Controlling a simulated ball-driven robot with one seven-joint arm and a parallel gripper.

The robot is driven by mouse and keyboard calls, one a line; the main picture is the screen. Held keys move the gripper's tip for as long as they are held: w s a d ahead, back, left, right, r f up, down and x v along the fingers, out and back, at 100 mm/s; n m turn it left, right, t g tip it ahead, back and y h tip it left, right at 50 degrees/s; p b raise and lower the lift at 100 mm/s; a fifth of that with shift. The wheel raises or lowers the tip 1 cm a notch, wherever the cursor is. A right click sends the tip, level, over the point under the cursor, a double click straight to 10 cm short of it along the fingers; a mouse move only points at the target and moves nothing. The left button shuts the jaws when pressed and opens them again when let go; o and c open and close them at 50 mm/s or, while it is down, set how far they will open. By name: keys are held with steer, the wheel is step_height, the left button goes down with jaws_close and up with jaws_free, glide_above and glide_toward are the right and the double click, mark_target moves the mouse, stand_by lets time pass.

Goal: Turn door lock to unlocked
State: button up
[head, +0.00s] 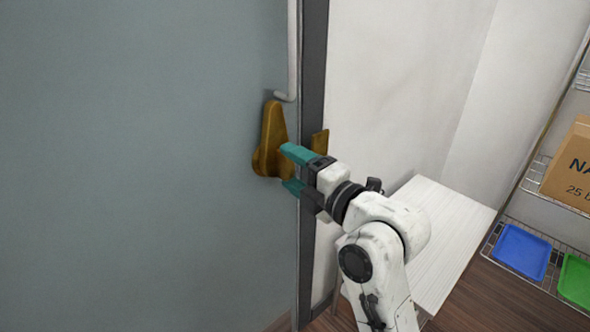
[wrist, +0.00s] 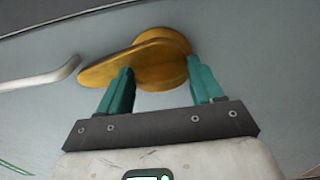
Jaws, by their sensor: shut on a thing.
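The door lock is a brass-coloured turn piece with a long tapered lever (head: 271,140) on the grey-blue door (head: 140,170). In the head view its lever points up. In the wrist view the lock (wrist: 160,45) shows a round base, with the lever reaching left. My gripper (head: 287,168) has teal fingers and is at the lock's right side in the head view. In the wrist view my gripper (wrist: 160,70) has one finger at the lever and the other at the right of the round base. It is shut on the lock; the exact contact is partly hidden.
A brass plate (head: 320,143) sits on the dark door frame (head: 312,60). A pale handle bar (head: 291,50) runs down the door above the lock. A white table (head: 450,235) stands at the right, near a wire rack with a cardboard box (head: 570,170) and a blue tray (head: 521,251).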

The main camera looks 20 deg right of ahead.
steer(key=o, duration=1.5)
steer(key=p+v, duration=0.1)
steer(key=v, duration=0.9)
steer(key=shift+s+d, duration=0.1)
steer(key=shift+s, duration=0.3)
